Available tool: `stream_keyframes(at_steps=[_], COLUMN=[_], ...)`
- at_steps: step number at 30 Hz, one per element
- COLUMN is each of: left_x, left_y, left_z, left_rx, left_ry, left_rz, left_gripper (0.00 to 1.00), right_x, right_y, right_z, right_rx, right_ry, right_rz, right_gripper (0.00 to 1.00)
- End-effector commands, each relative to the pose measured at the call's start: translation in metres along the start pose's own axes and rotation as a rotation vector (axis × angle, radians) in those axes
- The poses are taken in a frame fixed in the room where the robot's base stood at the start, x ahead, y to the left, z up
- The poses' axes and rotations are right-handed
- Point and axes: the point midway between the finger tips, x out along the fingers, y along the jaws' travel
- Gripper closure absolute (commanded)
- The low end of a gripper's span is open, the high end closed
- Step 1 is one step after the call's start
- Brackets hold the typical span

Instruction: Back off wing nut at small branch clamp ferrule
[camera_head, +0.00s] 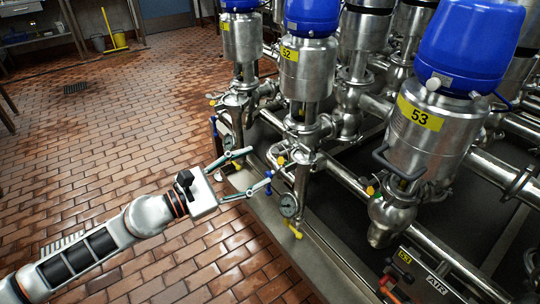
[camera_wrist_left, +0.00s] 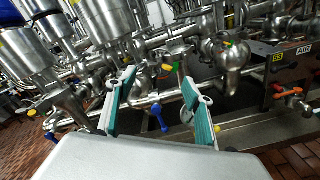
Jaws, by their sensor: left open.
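My left gripper (camera_head: 260,164) comes in from the left with its two thin fingers spread apart and nothing between them. The fingers point at the small branch pipework below the valve marked 52. A small yellow part (camera_head: 281,160) on this branch is just beyond the fingertips; it may be the wing nut, but it is too small to tell. In the left wrist view the open teal-padded fingers (camera_wrist_left: 160,80) frame the branch, with the yellow part (camera_wrist_left: 167,67) between and beyond their tips. The clamp ferrule cannot be told clearly from the other fittings. My right gripper is out of view.
A blue handle (camera_wrist_left: 158,117) sits low between the fingers in the left wrist view. A pressure gauge (camera_head: 287,205) hangs just right of the gripper. The blue-capped valve 53 (camera_head: 422,125) and pipes crowd the right. The tiled floor (camera_head: 120,130) at left is clear.

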Motion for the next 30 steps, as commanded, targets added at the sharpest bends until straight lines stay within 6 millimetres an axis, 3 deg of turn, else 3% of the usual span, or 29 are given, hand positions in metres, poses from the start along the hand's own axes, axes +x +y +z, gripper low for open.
stream_keyframes(at_steps=[6, 12, 23, 27, 28, 30], left_x=[0.036, 0.057, 0.063, 0.062, 0.062, 0.062], left_y=[0.003, 0.001, 0.001, 0.001, 0.001, 0.001], left_z=[0.005, 0.003, 0.002, 0.002, 0.002, 0.002], left_rx=[0.001, -0.003, -0.004, -0.004, -0.004, -0.004], left_ry=[-0.005, -0.003, -0.002, -0.002, -0.002, -0.002], left_rz=[0.003, 0.002, 0.002, 0.002, 0.002, 0.002], left_gripper=[0.48, 0.48, 0.48, 0.82, 0.86, 0.86], right_x=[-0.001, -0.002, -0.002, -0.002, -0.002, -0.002], right_y=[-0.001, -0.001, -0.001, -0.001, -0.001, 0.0], right_z=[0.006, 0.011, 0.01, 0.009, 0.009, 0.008], right_rx=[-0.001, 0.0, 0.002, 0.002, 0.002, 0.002], right_ry=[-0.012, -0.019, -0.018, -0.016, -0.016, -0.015], right_rz=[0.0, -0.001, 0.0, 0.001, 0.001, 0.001], right_gripper=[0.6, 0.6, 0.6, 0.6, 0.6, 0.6])
